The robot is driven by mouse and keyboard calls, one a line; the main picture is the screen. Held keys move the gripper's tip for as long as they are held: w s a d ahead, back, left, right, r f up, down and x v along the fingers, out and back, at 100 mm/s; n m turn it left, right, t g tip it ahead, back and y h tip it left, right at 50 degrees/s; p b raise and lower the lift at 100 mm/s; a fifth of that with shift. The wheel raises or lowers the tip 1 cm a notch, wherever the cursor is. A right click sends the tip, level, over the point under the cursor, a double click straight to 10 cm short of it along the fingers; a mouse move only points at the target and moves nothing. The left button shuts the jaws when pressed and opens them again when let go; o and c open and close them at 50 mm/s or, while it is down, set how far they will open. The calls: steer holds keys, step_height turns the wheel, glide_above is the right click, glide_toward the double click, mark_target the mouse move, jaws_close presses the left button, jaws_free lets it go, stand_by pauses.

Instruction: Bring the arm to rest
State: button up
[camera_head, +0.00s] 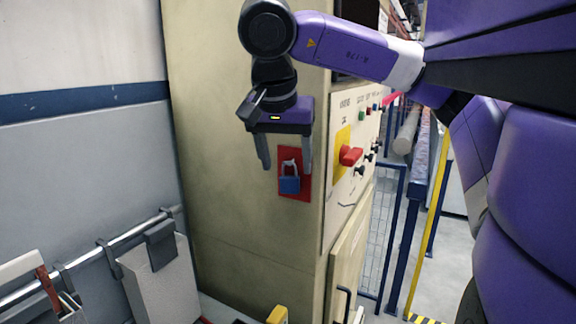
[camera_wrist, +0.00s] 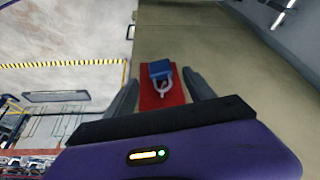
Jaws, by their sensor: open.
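My gripper (camera_head: 285,160) hangs from my purple arm in front of the beige cabinet (camera_head: 240,220) with its fingers pointing down. The fingers are spread apart with nothing between them. A blue padlock (camera_head: 289,185) with a metal shackle hangs on a red plate (camera_head: 304,193) on the cabinet's side, just below and between the fingertips in the head view. In the wrist view the padlock (camera_wrist: 161,71) and the red plate (camera_wrist: 176,98) show between the two open fingers (camera_wrist: 163,92). I cannot tell the exact gap between fingers and padlock.
The cabinet's panel holds a red rotary switch (camera_head: 350,155) on a yellow plate and several knobs. A rail (camera_head: 120,240) with hanging grey-white holders (camera_head: 160,280) runs along the wall at lower left. Blue railings (camera_head: 400,230) and a yellow post (camera_head: 430,230) stand at right.

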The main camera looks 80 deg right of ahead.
steer(key=v, duration=0.2)
steer(key=shift+w+a+r+p, duration=0.1)
steer(key=shift+a+r+p, duration=0.2)
steer(key=shift+p, duration=0.1)
